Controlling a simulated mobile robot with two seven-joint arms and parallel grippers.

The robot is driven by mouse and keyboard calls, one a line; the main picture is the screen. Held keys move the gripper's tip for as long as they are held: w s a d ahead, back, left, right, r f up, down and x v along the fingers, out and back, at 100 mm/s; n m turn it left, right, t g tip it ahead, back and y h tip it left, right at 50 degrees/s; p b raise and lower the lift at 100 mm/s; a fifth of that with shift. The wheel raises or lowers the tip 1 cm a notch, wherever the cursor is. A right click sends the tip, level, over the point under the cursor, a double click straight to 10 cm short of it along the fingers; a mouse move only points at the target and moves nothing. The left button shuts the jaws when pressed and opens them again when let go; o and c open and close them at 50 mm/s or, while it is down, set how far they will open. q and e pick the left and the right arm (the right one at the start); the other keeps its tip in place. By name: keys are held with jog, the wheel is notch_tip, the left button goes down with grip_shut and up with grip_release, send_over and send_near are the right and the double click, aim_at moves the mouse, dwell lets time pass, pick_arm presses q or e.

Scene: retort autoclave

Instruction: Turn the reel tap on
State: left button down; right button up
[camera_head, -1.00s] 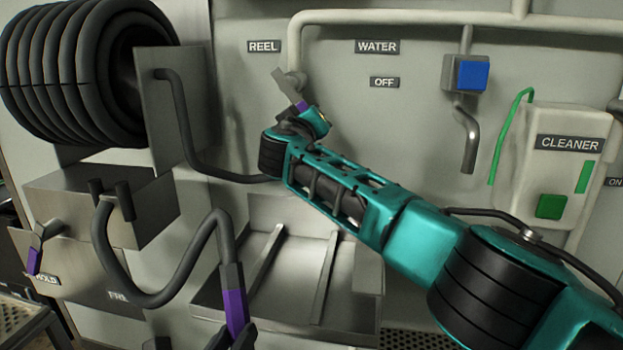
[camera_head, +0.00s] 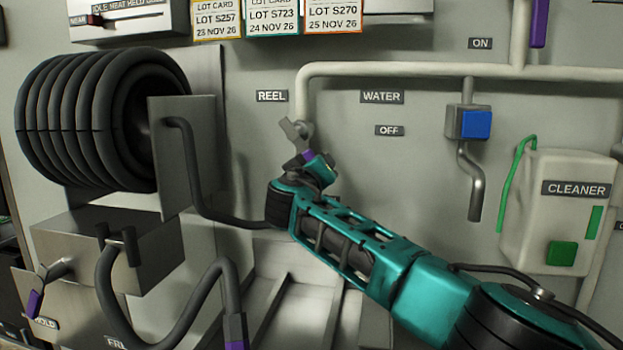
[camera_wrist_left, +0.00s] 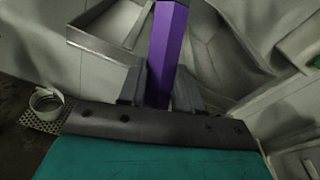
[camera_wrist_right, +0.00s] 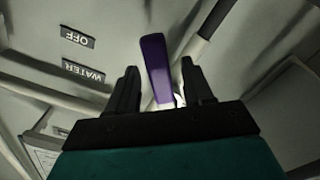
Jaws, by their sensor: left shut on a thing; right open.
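The reel tap (camera_head: 293,131) sits on the wall pipe below the REEL label (camera_head: 272,96). Its lever slants down to the right, ending in a purple grip (camera_head: 307,156). My right gripper (camera_head: 315,163) is at that grip, mostly hidden behind its own wrist in the head view. In the right wrist view the purple grip (camera_wrist_right: 155,68) stands between the open fingers (camera_wrist_right: 157,88), with gaps on both sides. My left gripper (camera_wrist_left: 160,88) is shut on the purple handle (camera_wrist_left: 167,50) of the hose (camera_head: 205,290). The head view shows only that handle's top (camera_head: 234,328).
The hose reel (camera_head: 75,120) and its bracket (camera_head: 185,150) stand left of the tap. A metal box (camera_head: 90,250) is below. A blue-fronted valve (camera_head: 468,123) and the cleaner box (camera_head: 560,200) are right. Labels WATER (camera_head: 382,97) and OFF (camera_head: 388,130) are on the wall.

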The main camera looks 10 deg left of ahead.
jog(key=s, duration=1.2)
dwell(0.3)
jog(key=shift+w+d, duration=0.2)
jog(key=shift+w, duration=0.05)
jog(key=shift+c, duration=1.4)
jog(key=w+d+m+g, duration=0.1)
jog(key=d+m, duration=0.1)
jog(key=w+d+m+g+y, duration=0.1)
jog(key=w+d+m+g, duration=0.1)
jog(key=w+d+m+g+y, duration=0.1)
jog(key=w+d+m, duration=0.1)
jog(key=shift+d+r+g, duration=0.25)
jog(key=shift+r+g, duration=0.05)
grip_shut()
jog(key=d+r+m+g+y, duration=0.3)
jog(key=d+r+m+y, duration=0.25)
jog(key=r, duration=0.25)
jog(key=w+a+f, duration=0.6)
jog(key=a, duration=0.3)
jog(key=shift+m+y, duration=0.35)
